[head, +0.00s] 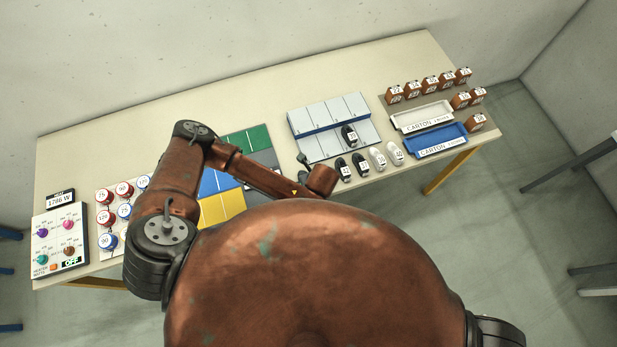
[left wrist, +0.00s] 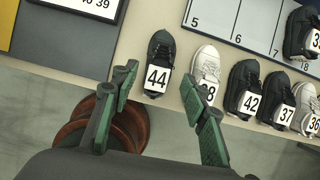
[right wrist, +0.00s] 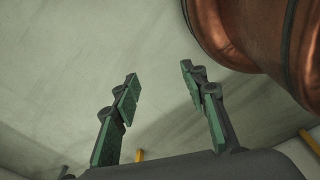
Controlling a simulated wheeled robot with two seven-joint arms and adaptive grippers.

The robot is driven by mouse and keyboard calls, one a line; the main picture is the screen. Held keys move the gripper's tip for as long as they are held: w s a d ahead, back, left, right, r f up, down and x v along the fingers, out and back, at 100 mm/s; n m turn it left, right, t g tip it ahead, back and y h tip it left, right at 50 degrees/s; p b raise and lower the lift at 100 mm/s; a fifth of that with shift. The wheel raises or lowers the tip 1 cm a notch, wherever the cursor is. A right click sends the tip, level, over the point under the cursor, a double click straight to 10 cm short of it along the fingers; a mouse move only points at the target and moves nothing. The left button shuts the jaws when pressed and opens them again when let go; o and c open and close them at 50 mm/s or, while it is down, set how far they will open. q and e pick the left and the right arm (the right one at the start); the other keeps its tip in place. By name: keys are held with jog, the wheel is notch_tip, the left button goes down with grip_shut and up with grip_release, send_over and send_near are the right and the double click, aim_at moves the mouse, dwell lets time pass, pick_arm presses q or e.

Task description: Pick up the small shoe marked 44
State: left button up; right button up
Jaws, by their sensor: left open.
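The small dark shoe marked 44 (left wrist: 160,48) stands at the table's near edge in the left wrist view, its white label facing the edge. My right gripper (right wrist: 160,74) is open and empty above the floor, away from the table.
A white shoe (left wrist: 206,64), its label partly hidden by my finger, stands close right of 44. Shoes 42 (left wrist: 242,82), 37 (left wrist: 278,92) and 36 (left wrist: 305,105) follow. A numbered rack (head: 322,113) stands behind. Cartons and trays (head: 436,143) are right.

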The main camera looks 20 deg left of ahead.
pick_arm(q)
jog(key=x, duration=0.3)
jog(key=shift+a, duration=0.1)
jog(key=shift+p+x, duration=0.3)
jog(key=shift+x, duration=0.85)
jog(key=shift+w+f, duration=0.1)
jog(key=shift+f, duration=0.1)
jog(key=c, duration=0.7)
jog(key=shift+c, duration=1.2)
pick_arm(e)
jog(key=shift+s+d+r, duration=0.1)
jog(key=shift+s+r, duration=0.05)
jog(key=shift+s, duration=0.35)
jog(key=shift+s+d+r, duration=0.1)
jog(key=shift+s, duration=0.35)
jog(key=shift+w+a, duration=0.1)
